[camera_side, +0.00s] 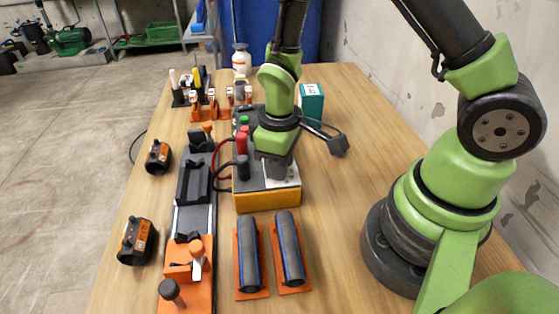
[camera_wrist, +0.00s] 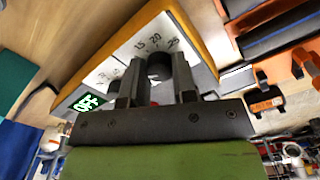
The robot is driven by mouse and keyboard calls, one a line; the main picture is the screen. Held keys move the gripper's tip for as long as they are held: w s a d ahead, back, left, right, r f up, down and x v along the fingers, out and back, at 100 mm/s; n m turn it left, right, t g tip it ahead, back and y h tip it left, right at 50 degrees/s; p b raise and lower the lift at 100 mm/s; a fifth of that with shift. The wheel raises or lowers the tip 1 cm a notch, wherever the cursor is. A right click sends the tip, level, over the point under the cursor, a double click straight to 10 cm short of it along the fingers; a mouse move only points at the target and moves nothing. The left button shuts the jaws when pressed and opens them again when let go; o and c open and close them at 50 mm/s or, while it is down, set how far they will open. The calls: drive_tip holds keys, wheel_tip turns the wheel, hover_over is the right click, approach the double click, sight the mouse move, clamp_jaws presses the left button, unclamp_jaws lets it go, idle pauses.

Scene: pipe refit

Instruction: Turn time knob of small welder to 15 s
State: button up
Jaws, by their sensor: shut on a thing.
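The small welder (camera_side: 267,199) is a box with a yellow-orange lower edge, standing on the wooden table under my gripper. In the wrist view its pale panel (camera_wrist: 103,70) carries a printed scale with 15, 20 and 25 legible. A small green-lit display (camera_wrist: 88,102) sits on the panel, its digits hard to read. The dark time knob (camera_wrist: 160,68) lies between my fingers, near the scale. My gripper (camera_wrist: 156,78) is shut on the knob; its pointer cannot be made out. In the side view my gripper (camera_side: 274,165) points down and hides the knob.
Red and black cable plugs (camera_side: 242,142) stand at the welder's left side. A clamping rig (camera_side: 189,220) lies further left, with orange-black couplings (camera_side: 137,241) beyond it. Two dark pipes (camera_side: 248,254) lie in front. A teal box (camera_side: 311,103) stands behind; the table right of the welder is clear.

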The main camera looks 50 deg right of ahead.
drive_tip(key=m, duration=0.5)
drive_tip(key=shift+m, duration=0.3)
drive_tip(key=shift+s+m, duration=0.1)
drive_tip(key=shift+m, duration=2.2)
drive_tip(key=o, duration=0.9)
drive_tip(key=shift+r, duration=0.1)
wheel_tip(320, 180, up, 10)
drive_tip(key=shift+f, duration=0.1)
